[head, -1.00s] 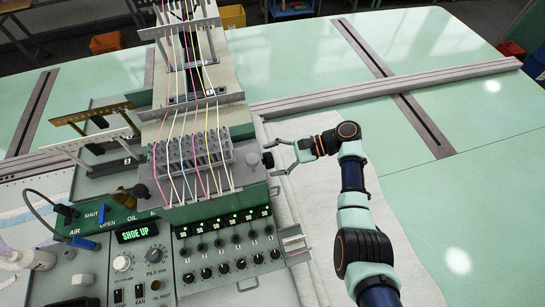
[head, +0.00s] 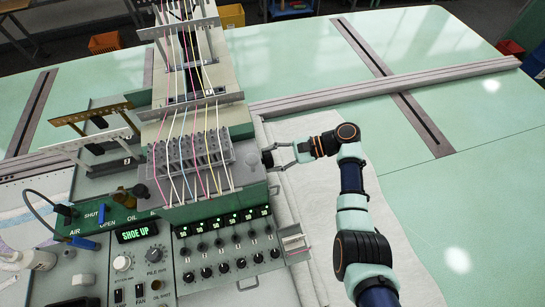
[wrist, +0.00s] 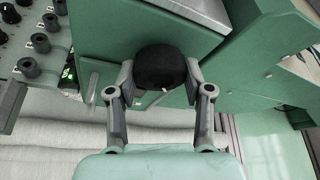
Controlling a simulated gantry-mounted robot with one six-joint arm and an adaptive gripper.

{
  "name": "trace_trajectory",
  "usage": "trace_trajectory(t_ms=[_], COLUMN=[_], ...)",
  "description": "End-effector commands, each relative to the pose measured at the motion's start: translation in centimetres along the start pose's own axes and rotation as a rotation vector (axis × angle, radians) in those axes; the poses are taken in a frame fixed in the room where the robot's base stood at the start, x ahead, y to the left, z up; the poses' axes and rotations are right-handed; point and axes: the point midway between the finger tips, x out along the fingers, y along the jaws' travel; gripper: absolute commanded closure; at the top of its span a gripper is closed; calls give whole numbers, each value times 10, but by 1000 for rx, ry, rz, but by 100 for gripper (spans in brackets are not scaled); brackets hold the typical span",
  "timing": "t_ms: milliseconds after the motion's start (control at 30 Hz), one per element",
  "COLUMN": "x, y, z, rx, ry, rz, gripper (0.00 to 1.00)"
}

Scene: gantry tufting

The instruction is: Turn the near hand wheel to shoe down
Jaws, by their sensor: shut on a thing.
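The near hand wheel is a black round knob (wrist: 161,70) on the side of the green machine head, filling the middle of the wrist view. In the head view the knob (head: 267,159) sits at the right side of the machine. My gripper (wrist: 158,82) has its two fingers on either side of the knob, shut on it. In the head view my gripper (head: 280,156) reaches the knob from the right. The green display (head: 135,235) on the control panel reads SHOE UP.
A panel of several black dials (head: 238,262) stands in front of the machine head, left of my arm. White cloth (head: 325,210) lies below my arm. A long grey rail (head: 400,85) crosses the green table behind it. The table to the right is clear.

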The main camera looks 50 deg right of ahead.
Motion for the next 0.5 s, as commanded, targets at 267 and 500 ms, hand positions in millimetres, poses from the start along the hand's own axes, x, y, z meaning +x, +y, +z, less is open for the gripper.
trace_trajectory(t_ms=[267, 500], x=[0, 1], y=[1, 2], z=[0, -2], rx=[-187, -398], ry=[0, -1], rz=[-79, -165], gripper=[84, 84])
